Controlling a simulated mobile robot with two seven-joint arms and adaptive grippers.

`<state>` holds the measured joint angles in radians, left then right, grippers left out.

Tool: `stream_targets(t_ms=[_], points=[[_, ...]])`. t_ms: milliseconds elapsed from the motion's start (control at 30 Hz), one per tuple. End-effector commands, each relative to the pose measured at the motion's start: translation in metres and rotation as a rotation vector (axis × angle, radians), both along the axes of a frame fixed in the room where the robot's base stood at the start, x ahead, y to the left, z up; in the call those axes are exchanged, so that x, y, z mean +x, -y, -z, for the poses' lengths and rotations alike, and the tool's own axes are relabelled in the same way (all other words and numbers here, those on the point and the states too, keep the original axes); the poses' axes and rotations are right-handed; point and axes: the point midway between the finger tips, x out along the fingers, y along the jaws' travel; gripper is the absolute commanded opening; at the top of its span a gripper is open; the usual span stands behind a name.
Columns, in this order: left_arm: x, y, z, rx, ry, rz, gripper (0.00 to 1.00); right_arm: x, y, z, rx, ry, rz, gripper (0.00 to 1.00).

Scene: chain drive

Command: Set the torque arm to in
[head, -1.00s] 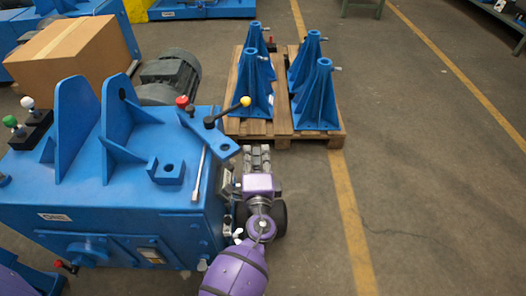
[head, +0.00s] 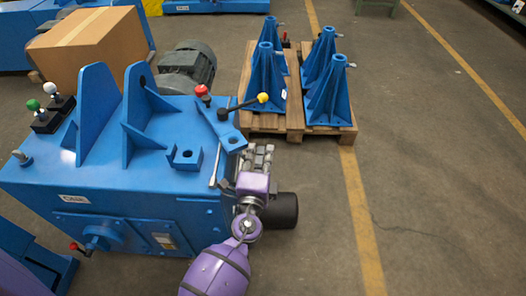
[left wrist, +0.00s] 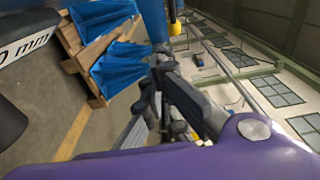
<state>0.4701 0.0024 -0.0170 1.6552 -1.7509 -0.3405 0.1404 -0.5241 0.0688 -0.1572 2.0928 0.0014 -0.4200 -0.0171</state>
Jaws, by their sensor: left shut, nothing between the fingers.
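The blue machine (head: 120,170) fills the left of the head view. At its right end a blue arm-like plate (head: 216,122) carries a black lever with a yellow knob (head: 263,98). A thin grey bar (head: 218,166) stands along the same end. I cannot tell for sure which of these is the torque arm. My left gripper (head: 258,154) is shut and empty, just right of the machine's end and close to the plate. In the left wrist view its dark fingers (left wrist: 158,66) lie below a yellow knob (left wrist: 175,26). My right gripper is out of view.
A pallet (head: 270,126) with blue stands (head: 330,92) is behind the gripper. A red knob (head: 202,91), upright blue brackets (head: 96,115), a motor (head: 187,68) and a cardboard box (head: 90,50) are on or behind the machine. Floor at right is clear.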

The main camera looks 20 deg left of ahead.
Motion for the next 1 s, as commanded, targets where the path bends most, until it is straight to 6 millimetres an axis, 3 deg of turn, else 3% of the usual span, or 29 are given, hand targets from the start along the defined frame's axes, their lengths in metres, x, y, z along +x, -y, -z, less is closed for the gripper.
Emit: stream_targets(t_ms=[267,500,700,1000], points=[[-0.046,-0.038,0.006,0.011,-0.004,0.176,0.0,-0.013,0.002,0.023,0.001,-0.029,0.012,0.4],[-0.079,-0.075,0.011,0.011,-0.01,0.322,0.0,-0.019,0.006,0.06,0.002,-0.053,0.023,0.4],[-0.094,-0.096,0.009,0.005,-0.008,0.409,0.0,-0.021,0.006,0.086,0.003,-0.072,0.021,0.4],[-0.104,-0.106,0.002,0.003,-0.001,0.477,0.0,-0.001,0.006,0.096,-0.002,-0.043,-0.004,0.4]])
